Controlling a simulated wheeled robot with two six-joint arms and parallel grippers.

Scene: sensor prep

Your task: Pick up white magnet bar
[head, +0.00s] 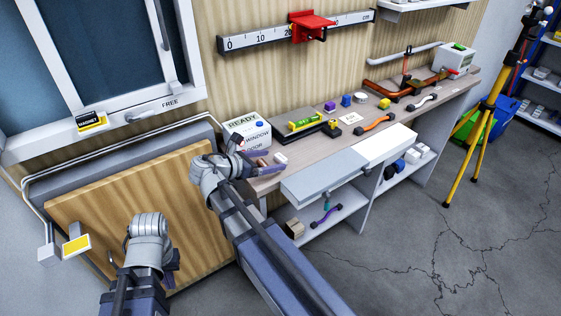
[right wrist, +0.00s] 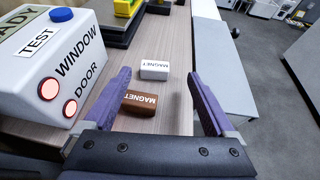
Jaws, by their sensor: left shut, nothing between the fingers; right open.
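The white magnet bar (right wrist: 154,70) lies on the bench top, labelled MAGNET, just beyond a brown magnet bar (right wrist: 139,102) in the right wrist view. In the head view the white magnet bar (head: 280,158) shows at the bench's near left end, right of my right gripper (head: 257,165). My right gripper (right wrist: 165,95) is open, its purple fingers on either side of the brown bar and short of the white one. It holds nothing. My left gripper (head: 172,262) is shut and empty, low in front of the wooden panel.
A white READY box (head: 247,130) with WINDOW and DOOR lights stands left of the bars. A pull-out board (head: 325,180) juts from the bench (head: 335,146) front. Tools and small blocks lie farther along. A yellow-black magnet (head: 92,122) sits on the window frame.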

